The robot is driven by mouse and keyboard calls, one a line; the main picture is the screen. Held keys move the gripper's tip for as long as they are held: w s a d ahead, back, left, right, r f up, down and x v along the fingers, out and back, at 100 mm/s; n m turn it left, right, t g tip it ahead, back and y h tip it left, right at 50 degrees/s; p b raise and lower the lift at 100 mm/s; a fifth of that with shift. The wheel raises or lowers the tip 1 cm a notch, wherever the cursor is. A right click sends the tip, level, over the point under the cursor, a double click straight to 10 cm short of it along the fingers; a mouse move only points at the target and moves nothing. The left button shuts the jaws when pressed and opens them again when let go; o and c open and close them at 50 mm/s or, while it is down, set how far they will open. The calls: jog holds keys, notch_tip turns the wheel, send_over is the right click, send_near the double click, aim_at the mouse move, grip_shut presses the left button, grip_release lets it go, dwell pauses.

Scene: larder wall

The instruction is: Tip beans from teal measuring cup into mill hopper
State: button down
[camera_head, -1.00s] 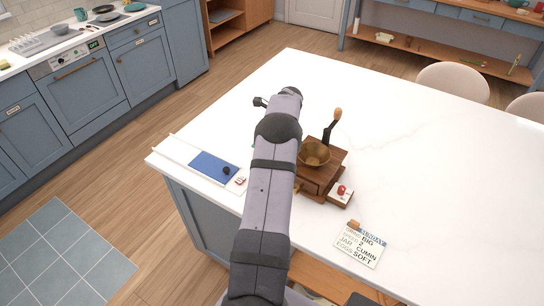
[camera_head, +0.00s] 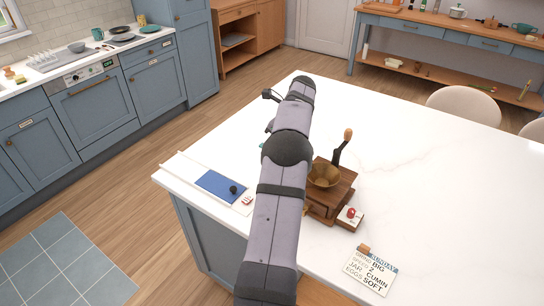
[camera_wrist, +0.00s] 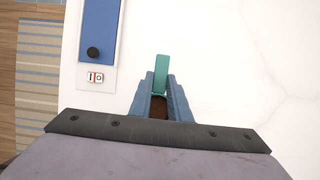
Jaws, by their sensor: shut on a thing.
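In the wrist view my gripper (camera_wrist: 158,88) is shut on the teal measuring cup (camera_wrist: 161,68), whose narrow teal part sticks out past the fingertips. A dark brown patch shows between the fingers; I cannot tell whether it is beans. In the head view my arm hides the gripper, and only a speck of teal (camera_head: 263,146) shows at the arm's left edge. The mill (camera_head: 333,192) is a wooden box on the white counter, right of my arm.
The mill's crank (camera_head: 341,149) rises beside the hopper. A drawer (camera_head: 350,216) with a red knob projects from the front. A blue panel (camera_head: 216,184) with a black knob lies left of my arm. A written card (camera_head: 370,272) lies front right. The counter's right side is clear.

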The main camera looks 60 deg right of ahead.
jog(key=s+a+r+p, duration=0.1)
jog(key=a+r+p, duration=0.1)
jog(key=r+p, duration=0.6)
jog(key=a+r+p, duration=0.2)
jog(key=r+p, duration=0.5)
jog(key=r, duration=0.4)
jog(key=s+d+f+m+g+h+p, duration=0.1)
jog(key=s+d+f+m+h, duration=0.2)
jog(key=f+m, duration=0.4)
jog(key=shift+s+m, duration=0.6)
jog(key=shift+m, duration=0.4)
jog(key=shift+f, duration=0.1)
jog(key=shift+s, duration=0.1)
